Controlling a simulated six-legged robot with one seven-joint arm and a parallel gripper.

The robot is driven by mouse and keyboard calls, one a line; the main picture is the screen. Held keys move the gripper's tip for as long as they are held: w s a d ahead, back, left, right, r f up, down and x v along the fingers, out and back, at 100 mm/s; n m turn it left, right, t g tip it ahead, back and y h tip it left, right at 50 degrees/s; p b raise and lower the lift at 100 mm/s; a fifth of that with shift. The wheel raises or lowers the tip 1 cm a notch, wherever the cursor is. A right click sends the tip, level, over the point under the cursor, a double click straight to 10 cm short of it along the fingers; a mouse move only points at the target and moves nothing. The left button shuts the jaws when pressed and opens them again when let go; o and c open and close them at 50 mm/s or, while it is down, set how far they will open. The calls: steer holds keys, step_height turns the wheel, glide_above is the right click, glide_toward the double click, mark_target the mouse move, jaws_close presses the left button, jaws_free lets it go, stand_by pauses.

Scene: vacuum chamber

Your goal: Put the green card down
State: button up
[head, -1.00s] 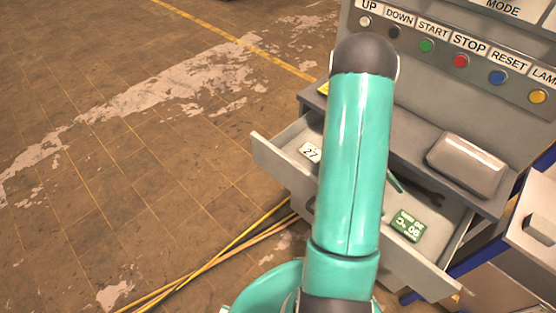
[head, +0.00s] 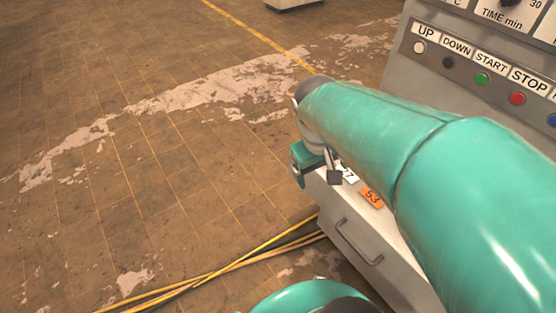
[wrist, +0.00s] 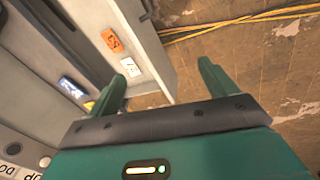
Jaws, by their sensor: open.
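The green card is out of sight now; in the head view my arm covers the part of the drawer where it lay. The open drawer (head: 345,225) holds an orange card (head: 372,196) marked 53 and a white card (head: 349,174) marked 27. Both also show in the wrist view, the orange card (wrist: 113,40) above the white card (wrist: 131,67). My gripper (head: 335,177) is near the drawer's far left end. In the wrist view my gripper (wrist: 162,78) is open, with nothing between its fingers.
The control panel (head: 470,60) with labelled buttons stands behind the drawer. A blue-and-white item (wrist: 72,87) and a small yellow item (wrist: 90,104) lie beside the drawer. Yellow and black cables (head: 240,265) run along the floor. The tiled floor (head: 150,190) at left is otherwise open.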

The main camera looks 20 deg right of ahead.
steer(key=s+a+r+t+y, duration=0.2)
steer(key=a+r+t, duration=0.2)
steer(key=a, duration=0.6)
step_height(320, 180, up, 2)
steer(key=shift+s+a+r+t, duration=0.1)
steer(key=shift+s+a+t, duration=0.1)
steer(key=shift+t, duration=0.2)
steer(key=shift+d, duration=0.2)
